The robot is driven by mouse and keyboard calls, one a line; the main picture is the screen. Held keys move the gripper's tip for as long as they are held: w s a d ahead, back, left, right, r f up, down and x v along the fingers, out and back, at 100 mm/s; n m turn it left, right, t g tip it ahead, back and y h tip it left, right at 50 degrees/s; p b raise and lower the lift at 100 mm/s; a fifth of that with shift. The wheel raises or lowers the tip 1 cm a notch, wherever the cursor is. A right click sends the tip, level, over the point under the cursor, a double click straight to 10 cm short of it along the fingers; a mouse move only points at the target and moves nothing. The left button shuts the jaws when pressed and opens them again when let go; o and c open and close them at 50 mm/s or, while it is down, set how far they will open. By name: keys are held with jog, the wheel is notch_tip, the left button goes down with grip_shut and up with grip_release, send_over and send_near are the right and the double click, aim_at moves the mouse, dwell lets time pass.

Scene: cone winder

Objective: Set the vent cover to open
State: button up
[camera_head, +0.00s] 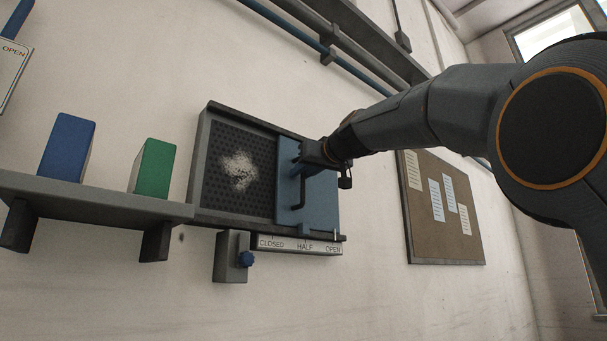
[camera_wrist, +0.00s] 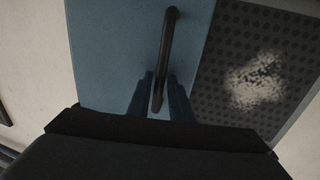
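The vent cover (camera_head: 319,197) is a blue sliding plate on a wall-mounted vent frame. It sits at the right end of the frame, its right edge above the word OPEN on the scale (camera_head: 299,246). My gripper (camera_head: 303,160) is at the upper part of the cover's dark bar handle (camera_head: 298,194). In the wrist view the handle (camera_wrist: 168,40) runs between the two blue fingers (camera_wrist: 160,76). The fingers are close beside it; whether they press on it is unclear.
A grey shelf (camera_head: 100,203) at the left holds a blue block (camera_head: 67,146) and a green block (camera_head: 153,167). A notice board (camera_head: 440,235) hangs at the right. Pipes run above.

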jog(key=shift+d, duration=0.1)
jog(key=b+v, duration=0.3)
jog(key=v, duration=0.4)
jog(key=shift+s+d+b, duration=0.2)
jog(key=shift+s+b, duration=0.15)
dwell(0.4)
